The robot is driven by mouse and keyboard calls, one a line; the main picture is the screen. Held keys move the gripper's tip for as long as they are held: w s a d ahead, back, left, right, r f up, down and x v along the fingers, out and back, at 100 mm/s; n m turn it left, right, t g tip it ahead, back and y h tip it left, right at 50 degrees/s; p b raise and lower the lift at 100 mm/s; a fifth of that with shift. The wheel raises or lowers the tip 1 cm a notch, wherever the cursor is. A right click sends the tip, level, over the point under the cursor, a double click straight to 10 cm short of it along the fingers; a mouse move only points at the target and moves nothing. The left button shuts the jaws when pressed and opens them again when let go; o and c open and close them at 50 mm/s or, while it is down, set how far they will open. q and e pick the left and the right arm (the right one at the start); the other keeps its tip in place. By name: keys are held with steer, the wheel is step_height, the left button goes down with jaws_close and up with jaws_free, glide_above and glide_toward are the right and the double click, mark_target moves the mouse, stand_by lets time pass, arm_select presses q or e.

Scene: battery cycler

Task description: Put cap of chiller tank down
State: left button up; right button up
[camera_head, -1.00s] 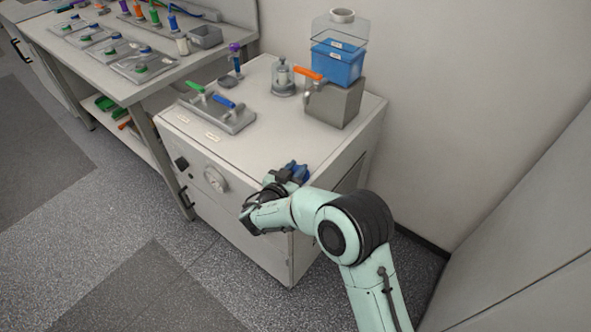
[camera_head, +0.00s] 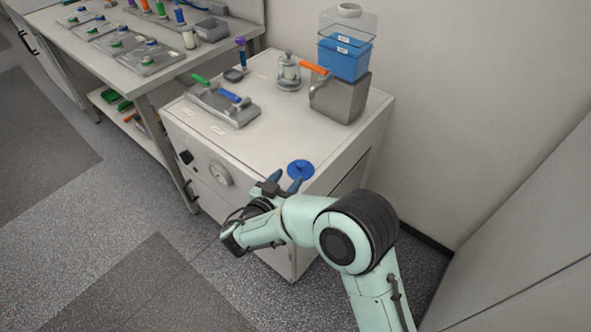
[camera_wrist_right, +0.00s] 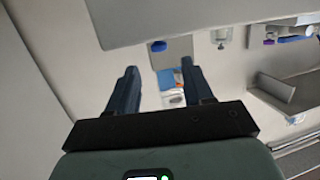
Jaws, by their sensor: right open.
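A blue round cap (camera_head: 300,169) lies flat on the white cabinet top (camera_head: 250,145), near its front right edge. My right gripper (camera_head: 286,180) is open just in front of the cap; its two dark blue fingers point toward the cap and appear empty. In the right wrist view the fingers (camera_wrist_right: 160,70) stand apart with nothing between them. The blue tank (camera_head: 343,57), with a clear upper part and a white round opening, stands on a grey box at the back right. My left gripper is not in view.
A grey block with green and blue handles (camera_head: 222,103) sits on the cabinet's left. A glass vessel (camera_head: 289,73) and an orange handle (camera_head: 314,68) are at the back. The cabinet top between them and the cap is clear. A workbench (camera_head: 140,78) stands at left.

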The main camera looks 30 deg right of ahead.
steer(key=v, duration=0.3)
steer(key=shift+s+a, duration=0.25)
steer(key=shift+a, duration=0.05)
